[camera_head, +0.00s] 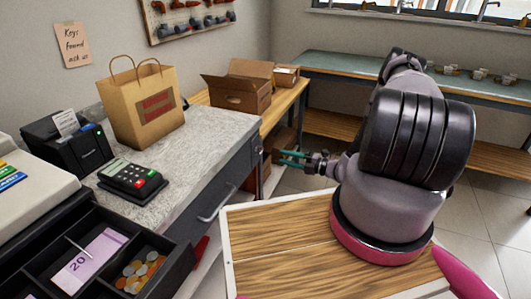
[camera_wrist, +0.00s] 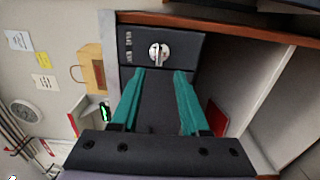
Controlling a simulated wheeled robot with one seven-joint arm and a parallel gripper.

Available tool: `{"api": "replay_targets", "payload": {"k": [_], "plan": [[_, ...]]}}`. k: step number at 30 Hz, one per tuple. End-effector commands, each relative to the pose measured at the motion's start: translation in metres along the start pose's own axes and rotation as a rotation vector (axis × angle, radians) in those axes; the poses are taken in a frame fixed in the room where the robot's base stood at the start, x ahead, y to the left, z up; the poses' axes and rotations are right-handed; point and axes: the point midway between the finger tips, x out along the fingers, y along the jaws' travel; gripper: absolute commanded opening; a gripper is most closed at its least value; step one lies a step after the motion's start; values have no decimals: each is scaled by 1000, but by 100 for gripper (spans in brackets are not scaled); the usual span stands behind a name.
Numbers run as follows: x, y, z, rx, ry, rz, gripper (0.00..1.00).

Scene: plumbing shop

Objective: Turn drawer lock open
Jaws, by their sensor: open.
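The drawer lock (camera_wrist: 159,54) is a round silver piece with a narrow turn piece standing upright in the wrist view. It sits on a dark grey front panel (camera_wrist: 190,45). My gripper (camera_wrist: 160,73) has two teal fingers, open and empty, with the tips just below the lock in that picture and apart from it. In the head view my gripper (camera_head: 283,158) points left toward the dark drawer unit (camera_head: 238,172) under the grey counter. The lock cannot be made out in the head view.
A silver handle (camera_head: 217,205) is on the drawer unit. The open cash drawer (camera_head: 170,252) juts out at lower left. A card terminal (camera_head: 132,178), paper bag (camera_head: 142,112) and cardboard box (camera_head: 240,88) stand along the counters. Tiled floor (camera_head: 490,205) is clear at right.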

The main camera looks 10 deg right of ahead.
Motion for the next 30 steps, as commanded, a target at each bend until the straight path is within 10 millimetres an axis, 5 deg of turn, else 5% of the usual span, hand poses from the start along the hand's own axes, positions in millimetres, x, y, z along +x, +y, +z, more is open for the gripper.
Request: {"api": "replay_targets", "payload": {"k": [12, 26, 30], "plan": [[75, 0, -2, -1, 5, 1, 45], [90, 0, -1, -1, 3, 0, 45], [90, 1, -1, -1, 3, 0, 0]]}}
